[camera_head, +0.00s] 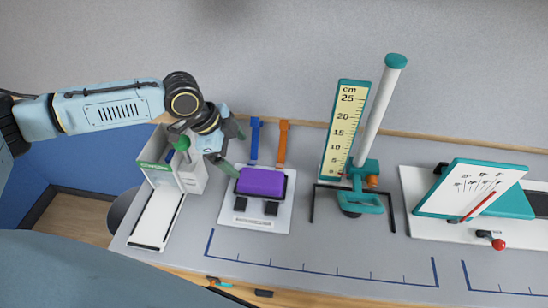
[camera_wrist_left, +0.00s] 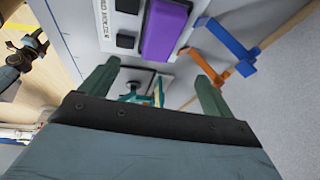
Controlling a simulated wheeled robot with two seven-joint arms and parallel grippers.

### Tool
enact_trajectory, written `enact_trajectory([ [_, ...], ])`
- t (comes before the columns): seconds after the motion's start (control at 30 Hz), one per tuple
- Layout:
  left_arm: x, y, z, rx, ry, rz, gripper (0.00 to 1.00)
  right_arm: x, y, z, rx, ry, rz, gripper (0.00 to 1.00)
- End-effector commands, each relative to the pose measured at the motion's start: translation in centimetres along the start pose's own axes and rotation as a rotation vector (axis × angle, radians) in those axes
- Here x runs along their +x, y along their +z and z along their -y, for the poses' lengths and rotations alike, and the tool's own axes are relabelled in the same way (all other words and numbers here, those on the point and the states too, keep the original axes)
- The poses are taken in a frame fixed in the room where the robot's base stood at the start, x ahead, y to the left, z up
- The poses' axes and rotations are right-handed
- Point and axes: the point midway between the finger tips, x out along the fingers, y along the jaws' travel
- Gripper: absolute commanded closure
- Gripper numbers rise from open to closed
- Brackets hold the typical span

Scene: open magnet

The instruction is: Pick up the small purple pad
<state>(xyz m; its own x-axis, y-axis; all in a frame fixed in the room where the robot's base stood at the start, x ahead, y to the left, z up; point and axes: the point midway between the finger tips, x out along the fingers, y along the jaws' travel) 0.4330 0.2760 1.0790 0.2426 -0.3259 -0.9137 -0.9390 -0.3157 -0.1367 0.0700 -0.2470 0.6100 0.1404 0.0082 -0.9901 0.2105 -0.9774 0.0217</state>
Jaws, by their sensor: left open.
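The small purple pad (camera_head: 262,181) lies on a dark mount on a white base plate (camera_head: 276,219) with two black squares in front of it. My left gripper (camera_head: 236,150) is open and empty, just behind and to the left of the pad and apart from it. In the left wrist view the two green fingers of the left gripper (camera_wrist_left: 152,75) are spread wide. The purple pad (camera_wrist_left: 163,30) shows beyond them near the top.
Blue (camera_head: 255,138) and orange (camera_head: 282,143) brackets stand behind the pad. A white and green box (camera_head: 190,178) is at left. A height scale (camera_head: 345,125) and a white post (camera_head: 380,112) stand right; a tilted board (camera_head: 470,188) is farther right. The front table is clear.

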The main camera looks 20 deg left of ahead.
Motion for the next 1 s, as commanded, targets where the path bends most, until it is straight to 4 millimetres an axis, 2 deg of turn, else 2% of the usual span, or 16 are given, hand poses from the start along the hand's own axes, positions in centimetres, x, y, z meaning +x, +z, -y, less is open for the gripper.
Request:
enact_trajectory([
  [0.03, 0.3, 0.0, -0.1, 0.000, 0.002, 0.000, 0.12, -0.1, 1.4, 0.3, 0.001, -0.004, 0.020, 0.35],
  [0.1, 1.1, 0.0, -0.1, -0.001, 0.004, 0.000, 0.12, -0.2, 2.7, 0.5, 0.001, -0.007, 0.043, 0.35],
  [0.2, 2.9, 0.0, -0.1, -0.001, 0.005, 0.000, 0.12, -0.4, 4.2, 0.8, 0.001, -0.010, 0.065, 0.35],
  [0.3, 4.9, 0.0, -0.1, -0.001, 0.004, 0.000, 0.12, -0.5, 4.8, 0.9, 0.000, -0.011, 0.074, 0.35],
  [0.43, 7.0, 0.0, 0.0, -0.001, 0.003, -0.001, 0.12, -0.6, 4.8, 0.9, 0.000, -0.011, 0.074, 0.35],
  [0.73, 9.4, 0.1, 0.1, 0.000, 0.001, 0.001, 0.12, -0.6, 2.7, 0.6, -0.001, -0.008, 0.040, 0.35],
  [1.0, 12.9, 0.3, 0.2, -0.001, 0.001, 0.001, 0.12, -0.9, 2.9, 0.6, -0.002, -0.007, 0.044, 0.35],
])
